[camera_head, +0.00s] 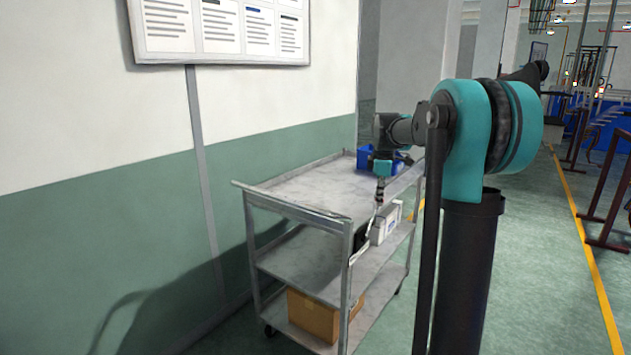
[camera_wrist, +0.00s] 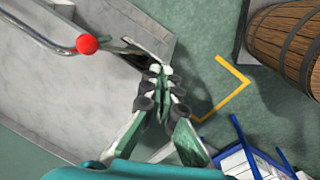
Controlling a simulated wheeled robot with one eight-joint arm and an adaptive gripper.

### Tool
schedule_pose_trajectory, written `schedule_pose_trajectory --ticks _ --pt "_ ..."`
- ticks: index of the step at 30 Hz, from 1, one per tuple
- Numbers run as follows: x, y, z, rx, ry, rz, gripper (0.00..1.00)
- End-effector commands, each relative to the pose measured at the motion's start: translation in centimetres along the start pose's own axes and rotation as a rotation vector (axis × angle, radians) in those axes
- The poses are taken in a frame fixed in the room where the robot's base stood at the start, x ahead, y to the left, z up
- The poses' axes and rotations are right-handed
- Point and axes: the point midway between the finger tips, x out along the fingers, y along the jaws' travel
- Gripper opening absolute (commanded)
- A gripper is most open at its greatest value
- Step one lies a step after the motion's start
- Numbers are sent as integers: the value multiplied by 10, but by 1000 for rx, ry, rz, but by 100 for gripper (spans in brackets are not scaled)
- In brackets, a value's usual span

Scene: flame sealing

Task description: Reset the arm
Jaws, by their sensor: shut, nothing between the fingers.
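My gripper (camera_head: 379,195) hangs from the wrist of my raised arm, at the right side of a grey metal cart in the head view. In the wrist view my gripper (camera_wrist: 158,72) has its fingers together, with nothing seen between them. The fingertips lie over the cart's edge in that picture, with green floor to their right. My arm's large teal joint fills the right middle of the head view and hides part of what is behind it.
The cart (camera_head: 290,195) has several shelves, with a blue bin (camera_head: 364,158) on top and a cardboard box (camera_head: 313,315) at the bottom. In the wrist view a red ball (camera_wrist: 87,44) sits by a metal bar, and a wooden barrel (camera_wrist: 285,45) stands at upper right.

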Motion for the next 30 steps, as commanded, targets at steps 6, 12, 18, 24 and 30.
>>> schedule_pose_trajectory --ticks 6,12,18,24,30 --pt "47 -106 18 411 40 56 0" --pt "95 -213 38 792 97 92 0" --pt "140 -310 58 1119 160 108 0" --pt "162 -358 68 1288 197 109 0" --pt "165 -362 69 1308 202 109 0"
